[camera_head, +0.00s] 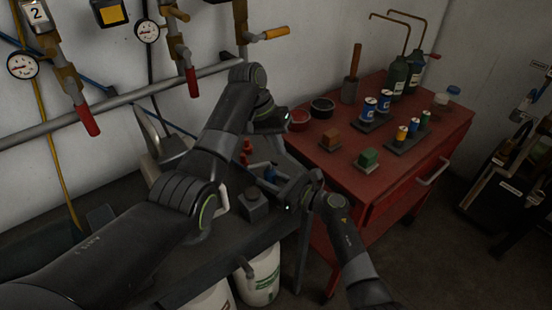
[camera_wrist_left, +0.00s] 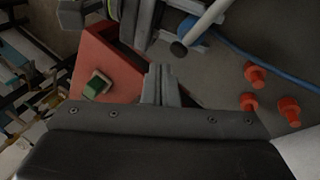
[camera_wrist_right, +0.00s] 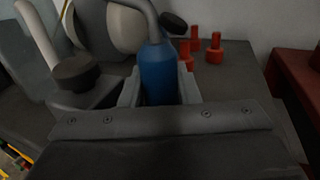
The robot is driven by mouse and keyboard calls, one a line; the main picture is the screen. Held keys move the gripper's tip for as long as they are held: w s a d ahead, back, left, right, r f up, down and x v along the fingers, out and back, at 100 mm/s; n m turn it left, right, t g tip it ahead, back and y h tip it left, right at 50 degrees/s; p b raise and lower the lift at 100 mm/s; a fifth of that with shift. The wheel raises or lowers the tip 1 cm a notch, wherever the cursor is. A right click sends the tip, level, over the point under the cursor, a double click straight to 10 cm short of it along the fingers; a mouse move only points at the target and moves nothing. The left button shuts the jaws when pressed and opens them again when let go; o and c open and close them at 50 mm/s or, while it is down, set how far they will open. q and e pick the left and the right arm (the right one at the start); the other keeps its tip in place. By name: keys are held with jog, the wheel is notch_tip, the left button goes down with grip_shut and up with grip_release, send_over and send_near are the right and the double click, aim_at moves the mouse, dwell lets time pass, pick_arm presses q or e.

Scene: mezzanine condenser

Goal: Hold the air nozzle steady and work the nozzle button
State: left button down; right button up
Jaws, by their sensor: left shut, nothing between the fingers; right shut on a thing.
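The air nozzle (camera_wrist_right: 158,72) has a blue body, a bent grey tube and a dark round button (camera_wrist_right: 173,22) near its top. My right gripper (camera_wrist_right: 158,92) is shut around the blue body, a finger on each side. The nozzle also shows in the left wrist view (camera_wrist_left: 188,27) and, small, in the head view (camera_head: 270,174). My left gripper (camera_wrist_left: 158,84) is shut and empty, its fingertips below the dark button in that picture and apart from it. In the head view my left gripper's fingertips are hard to make out behind its wrist.
Several red fittings (camera_wrist_right: 214,50) stand on the grey bench close to the nozzle. A blue hose (camera_wrist_left: 250,60) crosses the bench. A red cabinet (camera_head: 390,183) with bottles, cans and blocks stands at the right. A pipe with gauges and valves runs along the wall.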

pick_arm(q)
jog(key=shift+s+a+f, duration=0.2)
jog(key=shift+a+f, duration=0.1)
jog(key=shift+f, duration=0.3)
dwell(0.9)
jog(key=shift+w+d+r, duration=0.15)
jog(key=shift+d+r, duration=0.05)
jog(key=shift+r, duration=0.2)
jog(key=shift+w+d+r, duration=0.15)
jog(key=shift+r, duration=0.25)
jog(key=shift+w+d+r, duration=0.25)
jog(key=shift+d+r, duration=0.1)
jog(key=shift+r, duration=0.35)
jog(key=shift+w+d+r, duration=0.25)
jog(key=shift+d+r, duration=0.05)
jog(key=shift+r, duration=0.45)
jog(key=shift+w+d+r, duration=0.25)
jog(key=shift+d+r, duration=0.1)
jog(key=shift+r, duration=0.35)
jog(key=shift+r, duration=0.1)
dwell(1.0)
jog(key=shift+w+d+r, duration=0.2)
jog(key=shift+d+r, duration=0.05)
jog(key=shift+r, duration=0.25)
jog(key=shift+w+d+r, duration=0.2)
jog(key=shift+d+r, duration=0.1)
jog(key=shift+r, duration=0.25)
jog(key=shift+w+d+r, duration=0.2)
jog(key=shift+d+r, duration=0.05)
jog(key=shift+r, duration=0.25)
